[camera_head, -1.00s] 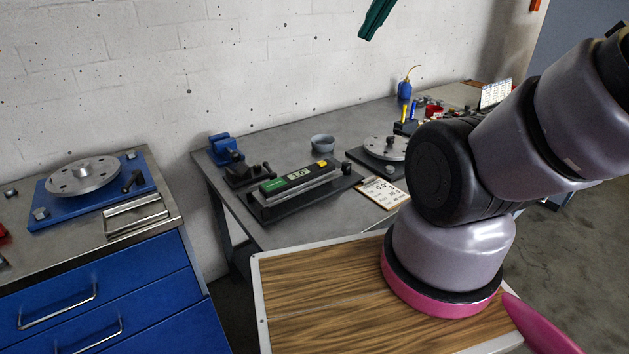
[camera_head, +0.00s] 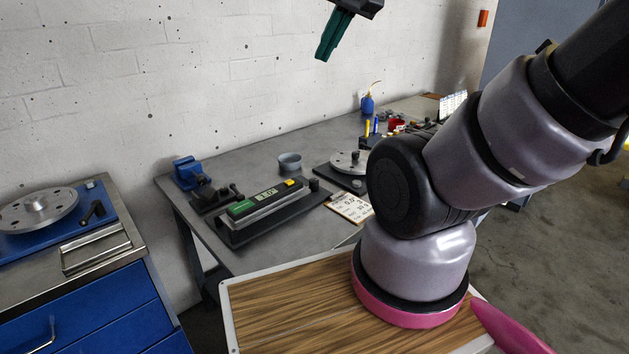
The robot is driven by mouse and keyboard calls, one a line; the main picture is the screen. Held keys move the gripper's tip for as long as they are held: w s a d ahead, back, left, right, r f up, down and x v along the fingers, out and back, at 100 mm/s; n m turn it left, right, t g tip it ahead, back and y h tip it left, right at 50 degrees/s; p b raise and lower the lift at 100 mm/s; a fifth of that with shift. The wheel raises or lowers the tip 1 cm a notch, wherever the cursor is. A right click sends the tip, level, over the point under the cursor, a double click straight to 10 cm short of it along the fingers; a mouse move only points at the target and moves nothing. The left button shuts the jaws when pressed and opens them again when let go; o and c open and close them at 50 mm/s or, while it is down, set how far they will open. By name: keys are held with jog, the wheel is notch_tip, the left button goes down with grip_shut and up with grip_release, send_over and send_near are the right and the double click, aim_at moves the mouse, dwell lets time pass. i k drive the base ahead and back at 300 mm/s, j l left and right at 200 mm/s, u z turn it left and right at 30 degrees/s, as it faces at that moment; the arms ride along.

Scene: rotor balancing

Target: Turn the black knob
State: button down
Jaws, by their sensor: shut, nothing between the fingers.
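A small round black knob (camera_head: 314,184) stands at the right end of the black base under the digital level (camera_head: 266,202), on the grey bench. The level has a green label and a lit display that seems to read 1.0°. Other black parts also show: a crank-like handle (camera_head: 93,211) on the blue plate at left and a small knob (camera_head: 355,155) on the disc at right. My gripper (camera_head: 322,58) has dark green fingers, pointing down and shut with nothing between them. It is high in front of the wall, well apart from the knobs.
The grey bench (camera_head: 238,152) also holds a blue vise (camera_head: 190,173), a grey bowl (camera_head: 290,162), a card with readings (camera_head: 350,207) and a blue oil can (camera_head: 368,104). A blue drawer cabinet (camera_head: 90,310) stands at left. The bench middle behind the level is fairly clear.

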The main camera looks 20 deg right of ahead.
aim_at(313, 182)
jog(key=i+l+u, duration=0.1)
jog(key=l, duration=0.35)
jog(key=i+l+u, duration=0.1)
jog(key=l, duration=0.35)
jog(key=i+l+u, duration=0.1)
jog(key=l, duration=0.35)
